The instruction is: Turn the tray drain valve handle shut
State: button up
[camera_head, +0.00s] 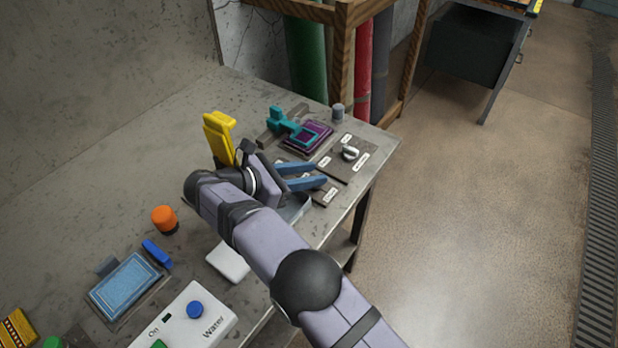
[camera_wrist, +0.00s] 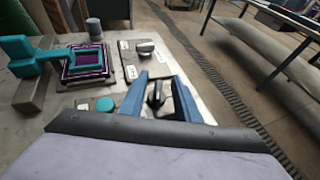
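My gripper (camera_head: 319,173) has two blue fingers spread apart over the right part of the workbench. In the wrist view my gripper (camera_wrist: 160,77) is open, with a black handle (camera_wrist: 155,95) showing between its fingers and gaps on both sides. The black handle sits on a dark labelled panel; the head view hides it behind the fingers. Beyond the fingertips, a silver-grey handle (camera_head: 349,153) stands on another labelled panel; it also shows in the wrist view (camera_wrist: 145,47). The labels are too small to read, so I cannot tell which handle is the drain valve's.
A teal clamp-like part (camera_head: 291,127) and purple framed pad (camera_head: 308,136) lie left of the silver handle's panel. A grey cylinder (camera_head: 338,112) stands behind. A yellow upright part (camera_head: 219,138) and an orange knob (camera_head: 164,218) are left of my arm. The bench's right edge is close.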

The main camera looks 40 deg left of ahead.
notch_tip(320, 180, up, 8)
jog(key=shift+r, duration=0.2)
dwell(0.3)
